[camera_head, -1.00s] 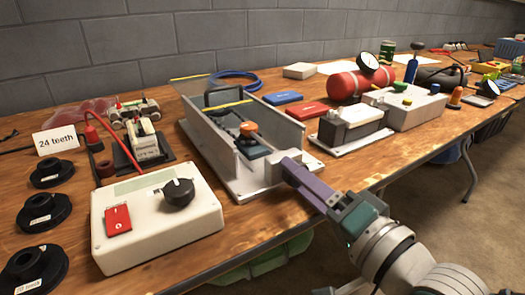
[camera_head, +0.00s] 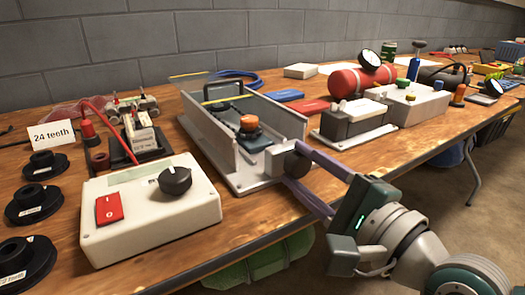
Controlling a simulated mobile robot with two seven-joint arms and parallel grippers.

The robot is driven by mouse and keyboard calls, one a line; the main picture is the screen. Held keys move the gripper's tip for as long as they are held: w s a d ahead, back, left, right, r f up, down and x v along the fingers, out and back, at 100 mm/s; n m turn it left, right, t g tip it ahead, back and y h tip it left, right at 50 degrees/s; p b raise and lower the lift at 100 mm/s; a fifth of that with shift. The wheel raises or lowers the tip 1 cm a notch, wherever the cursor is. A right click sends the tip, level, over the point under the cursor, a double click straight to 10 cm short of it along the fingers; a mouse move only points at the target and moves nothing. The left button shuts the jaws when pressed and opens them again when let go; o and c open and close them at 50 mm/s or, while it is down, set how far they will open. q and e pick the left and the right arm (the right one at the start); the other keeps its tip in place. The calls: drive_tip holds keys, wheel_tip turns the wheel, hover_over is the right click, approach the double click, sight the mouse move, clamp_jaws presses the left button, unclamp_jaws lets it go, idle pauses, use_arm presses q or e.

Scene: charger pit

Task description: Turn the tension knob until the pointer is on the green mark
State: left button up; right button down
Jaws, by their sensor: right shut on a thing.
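The tension knob (camera_head: 297,164) is a dark round knob on the near end of a grey metal channel frame (camera_head: 226,166). My right gripper (camera_head: 293,166) has its two purple fingers shut on the knob, one above and one below. Inside the channel sits a block with an orange cap (camera_head: 249,124). A yellow strip (camera_head: 226,99) lies toward the channel's far end. I cannot make out the pointer or the green mark. My left gripper is not in view.
A white control box (camera_head: 150,215) with a black dial (camera_head: 175,180) and red switch stands left of the channel. Black pulleys (camera_head: 32,204) lie at the far left. A grey-and-black unit (camera_head: 352,122) stands to the right. The table's front edge runs beneath my right arm.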

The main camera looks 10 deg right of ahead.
drive_tip(key=shift+m, duration=0.6)
drive_tip(key=shift+c, duration=1.8)
unclamp_jaws()
